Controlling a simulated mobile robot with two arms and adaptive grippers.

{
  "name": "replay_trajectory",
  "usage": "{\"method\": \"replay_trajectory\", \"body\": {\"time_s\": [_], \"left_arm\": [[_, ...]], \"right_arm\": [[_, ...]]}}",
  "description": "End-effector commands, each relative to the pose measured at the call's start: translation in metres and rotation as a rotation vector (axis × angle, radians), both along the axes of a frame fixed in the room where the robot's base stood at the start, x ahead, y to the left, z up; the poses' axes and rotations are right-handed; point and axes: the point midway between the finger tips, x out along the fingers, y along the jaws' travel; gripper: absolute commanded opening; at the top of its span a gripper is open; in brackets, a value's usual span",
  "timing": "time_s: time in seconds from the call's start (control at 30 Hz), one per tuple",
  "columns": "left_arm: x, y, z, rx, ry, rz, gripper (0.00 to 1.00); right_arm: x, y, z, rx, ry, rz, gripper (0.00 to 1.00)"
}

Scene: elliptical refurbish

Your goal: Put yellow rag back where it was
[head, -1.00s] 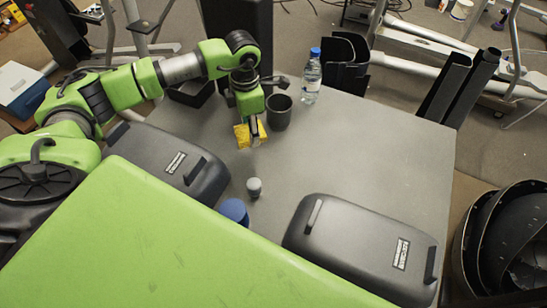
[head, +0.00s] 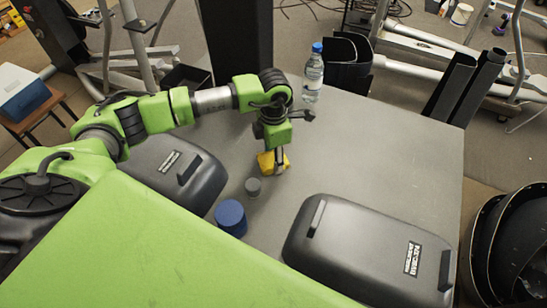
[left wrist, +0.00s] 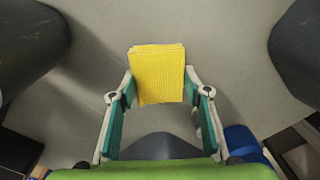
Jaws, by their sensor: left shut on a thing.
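The yellow rag (head: 267,162) is a folded, squarish pad, seen in the head view at the left-middle of the grey table (head: 390,150). My left gripper (head: 279,168) is shut on it from above. In the left wrist view the rag (left wrist: 157,72) sits between the two green-lined fingers of the left gripper (left wrist: 158,88), with its far end reaching past the fingertips. I cannot tell whether the rag touches the table or hangs just above it. My right gripper is not in view.
Dark cases lie left (head: 165,170) and right (head: 370,250). A water bottle (head: 313,75) stands at the back edge. The table's middle right is clear.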

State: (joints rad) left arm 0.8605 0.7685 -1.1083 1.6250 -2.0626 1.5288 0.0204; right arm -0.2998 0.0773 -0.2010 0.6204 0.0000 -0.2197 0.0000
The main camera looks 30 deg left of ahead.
Motion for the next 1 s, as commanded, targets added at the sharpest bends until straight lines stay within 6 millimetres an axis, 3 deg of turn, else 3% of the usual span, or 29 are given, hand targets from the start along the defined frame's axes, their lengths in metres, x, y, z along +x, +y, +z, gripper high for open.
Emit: {"method": "replay_trajectory", "body": {"time_s": [0.2,0.23,0.3,0.77,1.0], "left_arm": [[0.0,0.0,-0.004,0.0,0.0,0.0,0.24],[0.0,0.0,-0.003,0.0,0.0,0.0,0.47],[0.0,0.0,-0.002,0.0,0.0,0.0,0.61],[0.001,0.0,0.006,-0.001,-0.002,0.0,0.61],[0.002,0.0,0.053,-0.001,-0.006,0.0,0.61]], "right_arm": [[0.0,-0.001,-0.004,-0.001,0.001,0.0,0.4],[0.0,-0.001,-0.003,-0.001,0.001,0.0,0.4],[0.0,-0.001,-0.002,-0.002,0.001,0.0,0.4],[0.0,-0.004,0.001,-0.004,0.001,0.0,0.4],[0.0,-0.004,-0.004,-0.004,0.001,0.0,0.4]]}}
